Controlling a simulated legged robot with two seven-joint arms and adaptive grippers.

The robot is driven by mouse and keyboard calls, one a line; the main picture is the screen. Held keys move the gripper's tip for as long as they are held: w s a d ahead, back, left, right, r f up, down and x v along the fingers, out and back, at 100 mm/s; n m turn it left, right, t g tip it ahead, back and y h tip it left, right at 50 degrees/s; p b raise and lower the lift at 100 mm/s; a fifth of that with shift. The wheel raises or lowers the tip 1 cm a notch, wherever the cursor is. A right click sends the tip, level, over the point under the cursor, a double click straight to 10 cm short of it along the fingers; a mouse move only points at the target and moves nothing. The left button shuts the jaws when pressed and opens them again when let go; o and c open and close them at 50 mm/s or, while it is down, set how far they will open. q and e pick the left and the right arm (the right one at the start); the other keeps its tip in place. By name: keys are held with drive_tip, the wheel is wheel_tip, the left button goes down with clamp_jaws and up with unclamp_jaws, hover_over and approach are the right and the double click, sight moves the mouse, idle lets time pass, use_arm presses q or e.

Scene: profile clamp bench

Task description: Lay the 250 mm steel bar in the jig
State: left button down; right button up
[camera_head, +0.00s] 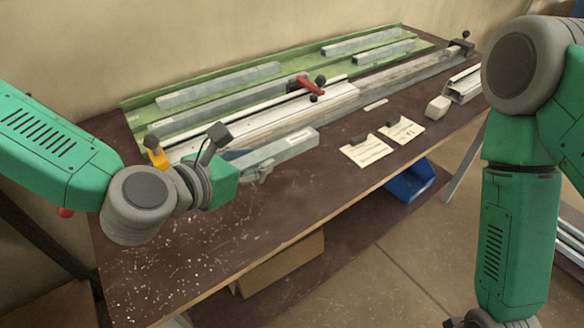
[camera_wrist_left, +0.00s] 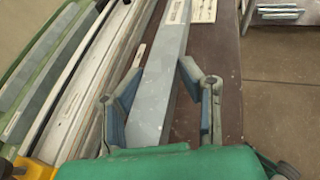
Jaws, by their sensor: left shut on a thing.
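A grey steel bar (camera_head: 285,147) with a pale label is in my left gripper (camera_head: 262,172), above or on the near part of the bench; I cannot tell whether it touches the top. Its label is too small to read. In the left wrist view the two fingers (camera_wrist_left: 157,95) are on either side of the bar (camera_wrist_left: 157,75), which points away from me. The long pale jig (camera_head: 260,118), with a red-handled clamp (camera_head: 310,87), runs behind the bar, roughly parallel to it. The bar is outside the jig. My right gripper is not clearly visible.
A green tray (camera_head: 130,103) with several grey bars lies behind the jig. Two paper cards (camera_head: 366,150) with dark blocks, a pale block (camera_head: 438,107) and metal profiles (camera_head: 463,88) are to the right. The dark bench top (camera_head: 240,235) is clear in front, with scattered chips.

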use_arm(q)
hover_over(258, 205)
drive_tip(key=f, duration=0.3)
drive_tip(key=f+b, duration=0.1)
drive_tip(key=f, duration=0.1)
drive_tip(key=shift+w+a+f, duration=0.1)
drive_tip(key=shift+a+f, duration=0.1)
drive_tip(key=shift+f, duration=0.2)
drive_tip(key=f, duration=0.3)
drive_tip(key=shift+d+f, duration=0.25)
drive_tip(key=shift+f, duration=0.2)
drive_tip(key=shift+b, duration=0.35)
drive_tip(key=c, duration=1)
unclamp_jaws()
drive_tip(key=shift+a+f, duration=0.1)
